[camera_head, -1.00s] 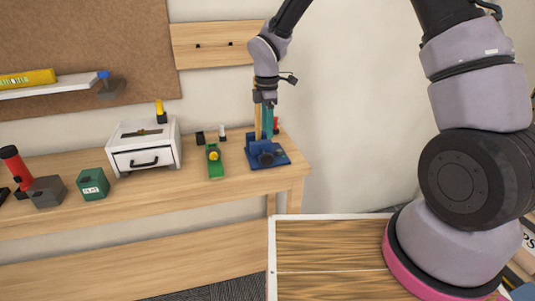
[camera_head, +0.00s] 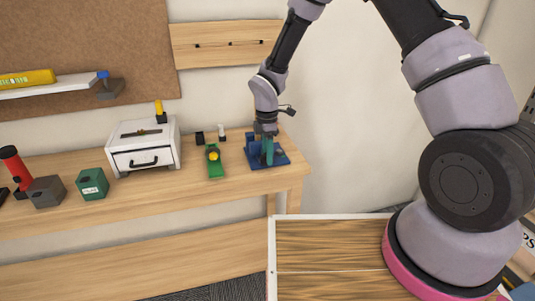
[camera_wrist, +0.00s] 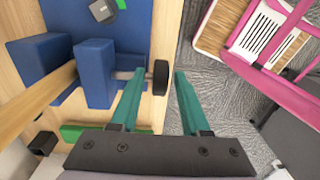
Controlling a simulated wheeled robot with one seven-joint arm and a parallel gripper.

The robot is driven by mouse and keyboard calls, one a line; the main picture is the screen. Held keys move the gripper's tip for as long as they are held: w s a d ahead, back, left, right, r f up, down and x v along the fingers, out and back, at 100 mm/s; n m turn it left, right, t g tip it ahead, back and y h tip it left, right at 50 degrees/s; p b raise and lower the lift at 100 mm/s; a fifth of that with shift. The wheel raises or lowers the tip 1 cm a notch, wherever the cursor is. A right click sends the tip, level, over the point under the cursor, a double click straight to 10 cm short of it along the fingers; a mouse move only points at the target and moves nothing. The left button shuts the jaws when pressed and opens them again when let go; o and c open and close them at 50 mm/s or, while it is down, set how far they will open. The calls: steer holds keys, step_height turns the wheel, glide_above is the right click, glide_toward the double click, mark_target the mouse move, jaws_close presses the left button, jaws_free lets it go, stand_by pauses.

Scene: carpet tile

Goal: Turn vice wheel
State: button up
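The blue vice (camera_head: 281,158) stands at the right end of the workbench. In the wrist view its blue jaws (camera_wrist: 95,75) stand beside a long wooden piece (camera_wrist: 45,95). The dark vice wheel (camera_wrist: 160,78) sits at the end of a short shaft, on the right of the jaws. My gripper (camera_wrist: 160,73) is open, with two teal fingers pointing at the wheel. The wheel appears between the fingertips, apart from the right one; contact with the left one is unclear. In the head view my gripper (camera_head: 267,153) is low over the vice and hides the wheel.
A green tool with a yellow knob (camera_head: 214,160) stands left of the vice, with small black and white items behind it. A white drawer box (camera_head: 145,158) and a green box (camera_head: 93,184) are further left. The bench's (camera_head: 235,190) front strip is clear.

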jaws_close()
steer(key=shift+a+h, duration=0.1)
steer(key=shift+h, duration=0.2)
steer(key=shift+s+a+t+h, duration=0.1)
steer(key=shift+a+t+h, duration=0.15)
steer(key=shift+h, duration=0.35)
steer(key=shift+s+a+t+h, duration=0.15)
steer(key=shift+t+h, duration=0.1)
steer(key=shift+h, duration=0.35)
steer(key=h, duration=0.2)
steer(key=t+h, duration=0.1)
steer(key=h, duration=0.1)
steer(key=shift+a+f, duration=0.2)
steer(key=shift+a, duration=0.2)
steer(key=h, duration=0.1)
steer(key=t+h, duration=0.1)
steer(key=h, duration=0.2)
steer(key=shift+s+a+f+h, duration=0.1)
steer(key=shift+a+f+h, duration=0.2)
steer(key=shift+f, duration=0.05)
steer(key=shift+a+f+t+h, duration=0.15)
steer(key=shift+t+h, duration=0.15)
steer(key=shift+h, duration=0.7)
steer(key=shift+f+t+h, duration=0.15)
steer(key=shift+t+h, duration=0.15)
steer(key=shift+h, duration=0.7)
steer(key=shift+s, duration=0.1)
